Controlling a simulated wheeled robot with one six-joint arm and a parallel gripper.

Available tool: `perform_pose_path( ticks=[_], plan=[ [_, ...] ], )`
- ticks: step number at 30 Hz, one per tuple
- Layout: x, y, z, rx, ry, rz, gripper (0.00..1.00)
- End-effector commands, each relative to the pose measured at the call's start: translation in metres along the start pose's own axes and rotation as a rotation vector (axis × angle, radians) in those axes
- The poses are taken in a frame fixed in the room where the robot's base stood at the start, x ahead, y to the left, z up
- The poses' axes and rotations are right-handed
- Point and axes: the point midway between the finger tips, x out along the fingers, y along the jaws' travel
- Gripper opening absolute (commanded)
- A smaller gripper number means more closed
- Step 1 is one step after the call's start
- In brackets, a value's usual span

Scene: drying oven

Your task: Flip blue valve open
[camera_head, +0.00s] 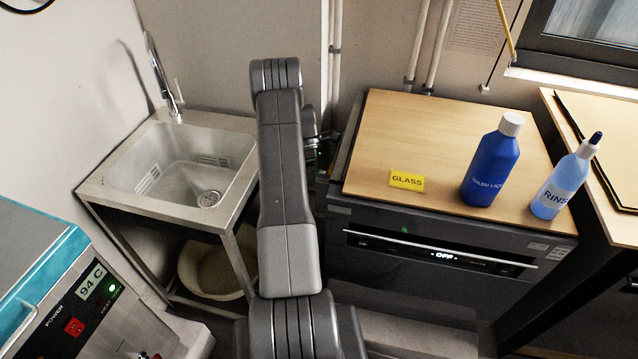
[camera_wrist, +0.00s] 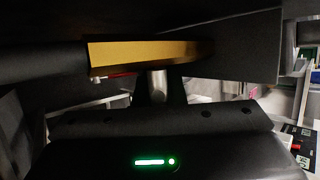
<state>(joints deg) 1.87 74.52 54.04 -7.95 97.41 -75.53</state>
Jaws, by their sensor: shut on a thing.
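My gripper (camera_wrist: 160,88) shows in the wrist view as a dark body with a green light, its front end in shadow. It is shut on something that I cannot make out. A short grey metal cylinder (camera_wrist: 158,84) shows just ahead of it, under a yellow-gold bar (camera_wrist: 135,54) between dark parts. I cannot tell whether these belong to the valve. No blue valve can be made out in either view. In the head view my arm reaches into the gap between the sink and the dark appliance, and hides most of what is there.
A steel sink (camera_head: 245,175) stands left of my arm, with a basin below it. Right is a dark appliance (camera_head: 400,262) with a wooden top, bearing a GLASS sign (camera_head: 407,181), a dark blue bottle (camera_head: 489,168) and a light blue rinse bottle (camera_head: 563,187). White pipes (camera_head: 415,45) run down the wall.

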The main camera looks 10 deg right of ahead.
Motion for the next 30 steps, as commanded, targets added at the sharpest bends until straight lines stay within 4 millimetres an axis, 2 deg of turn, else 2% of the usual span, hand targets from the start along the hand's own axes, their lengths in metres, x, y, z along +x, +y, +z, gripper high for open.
perform_pose_path(
  ticks=[20, 21, 23, 30],
  plan=[
    [-0.0013, -0.0021, 0.0006, -0.023, -0.003, -0.055, 0.0],
    [-0.0013, -0.0021, 0.0006, -0.023, -0.003, -0.055, 0.18],
    [-0.0012, -0.0021, 0.0005, -0.023, -0.002, -0.055, 0.29],
    [-0.0004, -0.0025, 0.0002, -0.024, -0.002, -0.058, 0.32]
  ],
)
